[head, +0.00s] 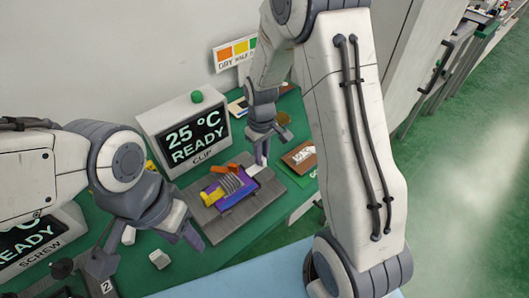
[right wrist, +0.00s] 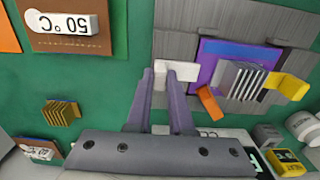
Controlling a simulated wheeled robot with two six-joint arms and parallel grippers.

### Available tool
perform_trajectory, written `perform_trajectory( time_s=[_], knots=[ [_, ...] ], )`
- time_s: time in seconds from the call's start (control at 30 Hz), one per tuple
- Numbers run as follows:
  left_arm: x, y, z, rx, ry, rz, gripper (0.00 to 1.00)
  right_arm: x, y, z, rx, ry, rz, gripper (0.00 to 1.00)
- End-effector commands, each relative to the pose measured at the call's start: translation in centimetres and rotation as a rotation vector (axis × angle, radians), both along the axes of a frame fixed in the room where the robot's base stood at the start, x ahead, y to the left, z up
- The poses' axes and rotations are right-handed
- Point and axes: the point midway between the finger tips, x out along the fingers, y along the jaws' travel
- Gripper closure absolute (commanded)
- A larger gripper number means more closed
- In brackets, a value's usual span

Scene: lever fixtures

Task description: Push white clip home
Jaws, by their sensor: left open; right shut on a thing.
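The white clip (head: 255,169) is at the far right side of the purple block (head: 232,200) on the grey fixture plate (head: 240,217). My right gripper (head: 263,157) is shut on it. The block carries a grey ribbed part (right wrist: 240,78), an orange clip (right wrist: 209,104) and a yellow clip (right wrist: 288,88). Whether the white clip touches the plate is unclear. My left gripper (head: 184,236) is open and empty, left of the plate.
A display reading 25 °C READY (head: 193,136) stands behind the plate. Small white blocks (head: 159,259) lie near my left gripper. A brown card with a white 50 °C label (right wrist: 65,25) lies right of the plate in the head view.

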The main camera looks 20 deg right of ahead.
Motion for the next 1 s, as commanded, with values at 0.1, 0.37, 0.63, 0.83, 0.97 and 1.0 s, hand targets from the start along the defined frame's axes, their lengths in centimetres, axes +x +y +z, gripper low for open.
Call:
perform_trajectory(
  time_s=[0.1,0.37,0.63,0.83,0.97,1.0],
  knots=[
    [0.0,0.0,0.5,0.000,0.000,0.000,0.50,-0.8,2.3,0.2,0.000,0.000,0.007,1.00],
    [0.0,0.0,0.6,0.000,0.000,0.000,0.50,-1.4,3.9,0.1,0.001,-0.001,0.001,1.00],
    [0.0,0.0,0.6,0.000,0.000,0.000,0.50,-1.4,4.0,0.0,0.002,0.001,0.002,0.50],
    [0.0,0.0,0.6,0.000,0.000,0.000,0.50,-1.4,3.7,0.0,0.001,-0.001,0.000,0.50],
    [0.0,0.0,0.6,0.000,0.000,0.000,0.50,-1.4,3.7,0.2,0.000,-0.001,0.000,0.50],
    [0.0,0.0,0.6,0.000,0.000,0.000,0.50,-1.3,3.7,0.5,0.001,-0.002,0.000,0.50]
  ],
)
